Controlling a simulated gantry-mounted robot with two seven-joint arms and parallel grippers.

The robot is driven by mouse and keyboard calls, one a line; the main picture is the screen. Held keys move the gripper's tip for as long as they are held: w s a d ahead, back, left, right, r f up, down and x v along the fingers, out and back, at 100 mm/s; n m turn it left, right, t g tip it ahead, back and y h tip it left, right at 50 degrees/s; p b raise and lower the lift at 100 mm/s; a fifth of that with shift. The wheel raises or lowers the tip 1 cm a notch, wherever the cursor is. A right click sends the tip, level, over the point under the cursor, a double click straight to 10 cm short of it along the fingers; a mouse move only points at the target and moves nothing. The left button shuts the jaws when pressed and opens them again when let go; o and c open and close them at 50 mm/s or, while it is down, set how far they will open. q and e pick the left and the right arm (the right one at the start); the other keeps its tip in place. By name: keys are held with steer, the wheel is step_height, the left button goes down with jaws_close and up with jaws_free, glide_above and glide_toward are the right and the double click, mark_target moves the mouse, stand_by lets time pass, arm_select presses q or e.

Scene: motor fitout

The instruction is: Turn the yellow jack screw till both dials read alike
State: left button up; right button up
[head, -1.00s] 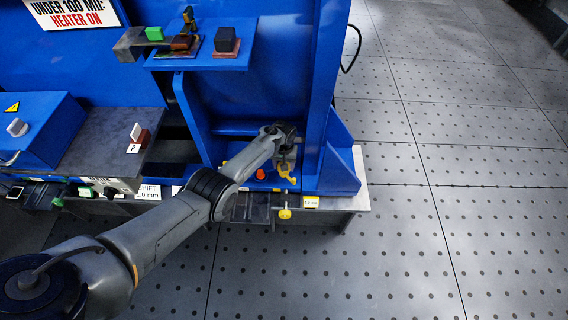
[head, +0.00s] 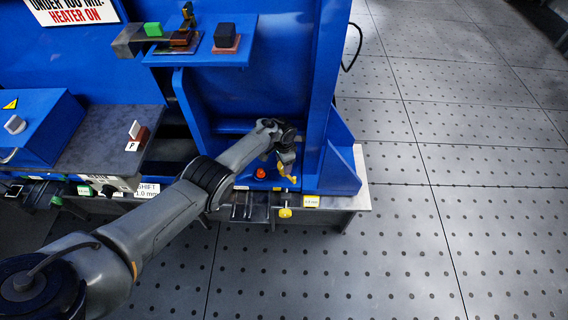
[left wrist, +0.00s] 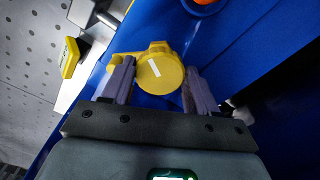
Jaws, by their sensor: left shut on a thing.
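The yellow jack screw (left wrist: 160,72) shows in the left wrist view as a round yellow head with a white line and a lug on its left side. My left gripper (left wrist: 157,82) has one finger on each side of this head and is shut on it. In the head view the left gripper (head: 287,157) points down beside the blue upright, and part of the yellow screw (head: 284,171) shows beneath it. Neither dial face can be made out. My right gripper is not in view.
An orange-red button (head: 260,173) is left of the screw. A white SHIFT plate (head: 147,190) is further left. Blue walls close in behind and right; open floor lies beyond.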

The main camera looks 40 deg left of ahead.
arm_select(q)
steer(key=m, duration=0.2)
steer(key=m+b, duration=0.1)
steer(key=shift+s+a+f+m, duration=0.1)
steer(key=shift+f+m, duration=0.15)
steer(key=shift+m, duration=0.15)
steer(key=m+b, duration=0.1)
steer(key=m, duration=0.3)
steer(key=shift+b, duration=0.3)
steer(key=m+b, duration=0.1)
steer(key=m, duration=0.3)
steer(key=shift+m+b, duration=1.25)
steer(key=shift+m, duration=1.05)
steer(key=shift+r, duration=0.1)
steer(key=o, duration=1.1)
steer(key=shift+w, duration=0.2)
steer(key=shift+c, duration=0.2)
steer(key=shift+r, duration=0.1)
